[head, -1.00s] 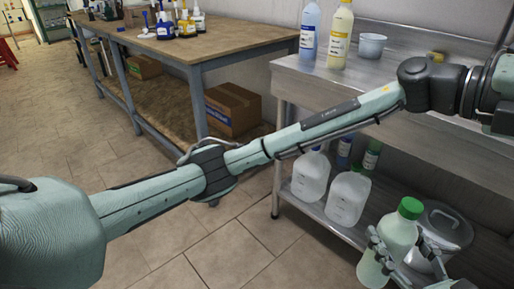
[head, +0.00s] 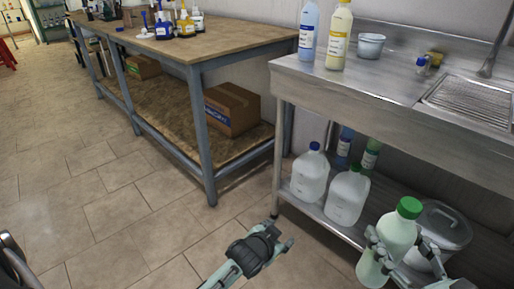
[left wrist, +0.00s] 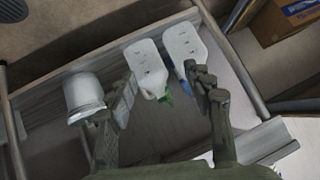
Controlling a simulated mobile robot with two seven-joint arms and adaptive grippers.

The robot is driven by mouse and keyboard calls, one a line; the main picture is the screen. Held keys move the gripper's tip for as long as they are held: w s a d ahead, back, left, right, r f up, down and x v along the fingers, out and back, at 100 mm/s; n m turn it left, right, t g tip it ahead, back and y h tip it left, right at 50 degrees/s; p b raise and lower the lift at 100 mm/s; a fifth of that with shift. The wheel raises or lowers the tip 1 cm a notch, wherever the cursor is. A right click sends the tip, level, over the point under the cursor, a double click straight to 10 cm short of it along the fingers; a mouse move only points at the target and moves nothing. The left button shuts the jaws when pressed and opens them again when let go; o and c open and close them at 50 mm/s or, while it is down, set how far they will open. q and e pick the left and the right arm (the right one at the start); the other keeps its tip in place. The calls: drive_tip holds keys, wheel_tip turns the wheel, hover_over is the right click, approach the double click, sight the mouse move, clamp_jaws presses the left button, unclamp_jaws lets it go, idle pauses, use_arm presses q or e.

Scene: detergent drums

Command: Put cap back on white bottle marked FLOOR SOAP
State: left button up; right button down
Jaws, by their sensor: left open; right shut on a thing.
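My right gripper (head: 398,248) is shut on a pale, whitish-green bottle (head: 400,232) with a green cap (head: 409,207) on top. The bottle is roughly upright in front of the lower shelf; no lettering can be read on it. My left gripper (head: 283,238) is open and empty, low in front of the shelf, left of the held bottle. The left wrist view shows its spread fingers (left wrist: 158,100) with two white jugs beyond them.
A blue-capped jug (head: 310,175) and another white jug (head: 346,198) stand on the lower shelf (head: 312,212). Blue (head: 309,32) and yellow (head: 338,38) bottles and a white cup (head: 370,46) stand on the counter (head: 390,85).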

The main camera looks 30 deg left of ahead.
drive_tip(key=shift+r, duration=0.1)
use_arm(q)
drive_tip(key=s+a+f+g, duration=0.2)
drive_tip(key=s+f, duration=0.2)
drive_tip(key=s, duration=0.3)
drive_tip(key=s+a+f+n+g, duration=0.1)
drive_tip(key=s+a+f+g, duration=0.1)
drive_tip(key=s, duration=0.5)
drive_tip(key=s+a+f+n+g+y, duration=0.1)
drive_tip(key=s+a+f+g, duration=0.2)
drive_tip(key=s+f, duration=0.3)
drive_tip(key=shift+s+a+f, duration=0.15)
drive_tip(key=shift+s+f, duration=0.05)
drive_tip(key=shift+s, duration=0.6)
use_arm(e)
drive_tip(key=shift+r, duration=0.1)
drive_tip(key=shift+w+d+m+t+h, duration=0.2)
drive_tip(key=shift+m+t+h, duration=0.1)
drive_tip(key=shift+t, duration=0.1)
use_arm(q)
drive_tip(key=c, duration=0.4)
drive_tip(key=shift+w+a, duration=0.1)
drive_tip(key=shift+w, duration=0.1)
use_arm(e)
drive_tip(key=w+d+f+m+t+h, duration=0.1)
drive_tip(key=d+m+t+h, duration=0.2)
drive_tip(key=d+m+h, duration=0.4)
drive_tip(key=d+h, duration=0.4)
drive_tip(key=d, duration=0.2)
drive_tip(key=shift+w, duration=0.35)
